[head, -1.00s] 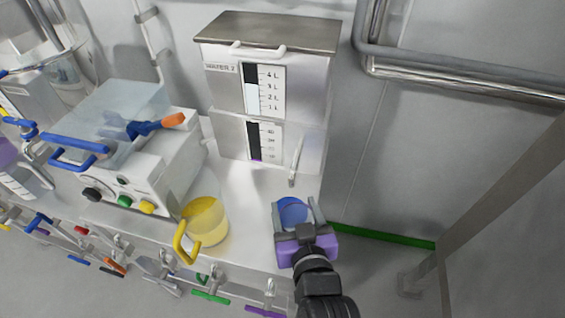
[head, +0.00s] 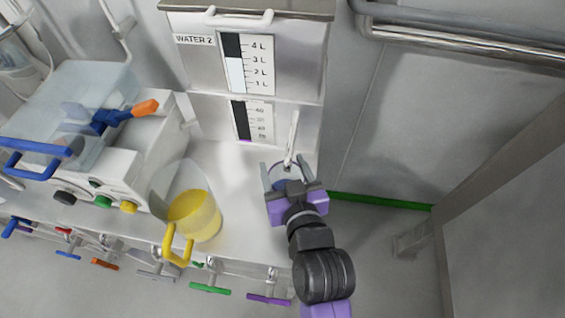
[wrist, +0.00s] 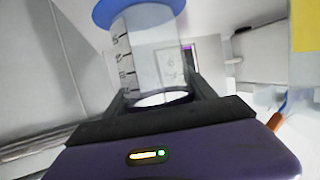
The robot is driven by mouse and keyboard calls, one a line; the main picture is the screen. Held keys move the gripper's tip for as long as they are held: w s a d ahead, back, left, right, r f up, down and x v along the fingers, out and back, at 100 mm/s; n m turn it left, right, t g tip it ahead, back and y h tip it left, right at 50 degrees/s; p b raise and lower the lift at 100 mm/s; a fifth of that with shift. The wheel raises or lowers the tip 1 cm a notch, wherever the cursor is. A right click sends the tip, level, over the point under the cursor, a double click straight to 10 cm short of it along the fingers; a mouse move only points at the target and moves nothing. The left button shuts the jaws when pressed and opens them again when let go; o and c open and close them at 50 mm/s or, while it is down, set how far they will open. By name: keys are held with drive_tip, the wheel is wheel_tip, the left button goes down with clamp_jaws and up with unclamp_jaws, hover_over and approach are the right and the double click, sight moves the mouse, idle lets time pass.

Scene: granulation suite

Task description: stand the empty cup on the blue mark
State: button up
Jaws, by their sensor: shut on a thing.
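My gripper (head: 287,175) is shut on a clear cup with a blue foot (head: 281,185), mostly hidden by the gripper in the head view. In the wrist view the cup (wrist: 145,50) is a see-through cylinder with dark graduation lines, held between the fingers (wrist: 162,95). Its wide blue foot (wrist: 125,10) is at the top of that picture, and no contents show. The cup is at the counter's right end, close in front of the water tank (head: 262,85). Whether it touches the counter (head: 232,170) cannot be told. I cannot make out a separate blue mark.
The tank's tap lever (head: 292,140) is just beyond the gripper. A clear jug with yellow contents and handle (head: 195,215) stands to the left, beside a white machine (head: 140,150). Coloured handles (head: 210,289) line the counter's front. Some bare counter lies between jug and gripper.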

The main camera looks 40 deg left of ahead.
drive_tip(key=shift+f, duration=0.1)
drive_tip(key=o, duration=1.3)
drive_tip(key=shift+o, duration=0.2)
drive_tip(key=shift+r, duration=0.2)
drive_tip(key=v, duration=1.2)
